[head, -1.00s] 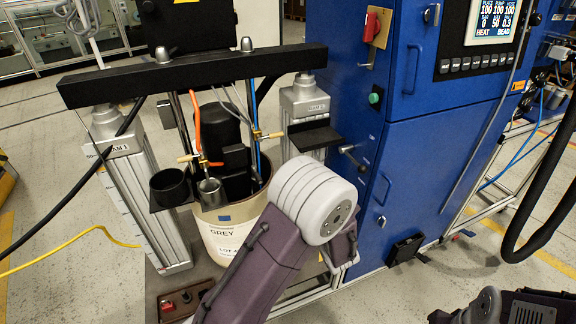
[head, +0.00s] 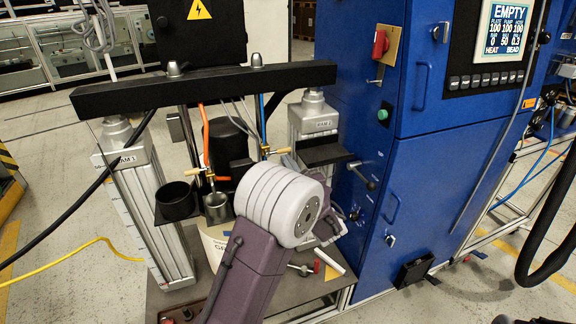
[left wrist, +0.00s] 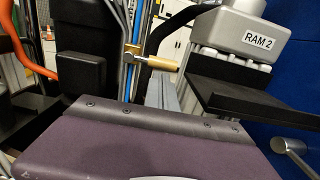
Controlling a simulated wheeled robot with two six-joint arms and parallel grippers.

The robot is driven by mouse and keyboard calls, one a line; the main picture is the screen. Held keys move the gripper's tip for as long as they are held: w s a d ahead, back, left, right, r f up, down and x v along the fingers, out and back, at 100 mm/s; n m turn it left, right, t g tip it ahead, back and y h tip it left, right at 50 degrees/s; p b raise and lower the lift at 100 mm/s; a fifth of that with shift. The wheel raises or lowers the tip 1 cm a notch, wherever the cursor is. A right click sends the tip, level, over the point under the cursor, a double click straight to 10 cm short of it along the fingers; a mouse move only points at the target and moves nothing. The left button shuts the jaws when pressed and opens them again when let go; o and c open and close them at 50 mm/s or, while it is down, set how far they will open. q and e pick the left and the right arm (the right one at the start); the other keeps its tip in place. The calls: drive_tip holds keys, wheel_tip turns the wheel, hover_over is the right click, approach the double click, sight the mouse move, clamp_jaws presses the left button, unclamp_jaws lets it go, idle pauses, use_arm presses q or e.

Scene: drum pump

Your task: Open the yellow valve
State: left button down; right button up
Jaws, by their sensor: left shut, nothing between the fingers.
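Two small brass valves with yellowish handles show in the head view. One (head: 196,172) is by the orange hose, and the other (head: 279,151) is by the blue hose. The second also shows in the left wrist view (left wrist: 158,63), its handle pointing right. I cannot tell which is the task's yellow valve. My left gripper (head: 329,231) is mostly hidden behind my wrist, in front of the drum and low right of the valves. It is shut and holds nothing. It does not appear to touch either valve. My right gripper is not seen.
A black crossbeam (head: 215,88) spans two grey ram columns. A black cup (head: 175,200) and a metal cup (head: 216,207) sit left of my wrist. A black shelf (head: 322,153) juts out below RAM 2 (left wrist: 258,40). The blue cabinet (head: 440,180) bounds the right.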

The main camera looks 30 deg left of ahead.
use_arm(q)
drive_tip(key=shift+r+n+b, duration=0.1)
drive_tip(key=shift+n+b, duration=0.2)
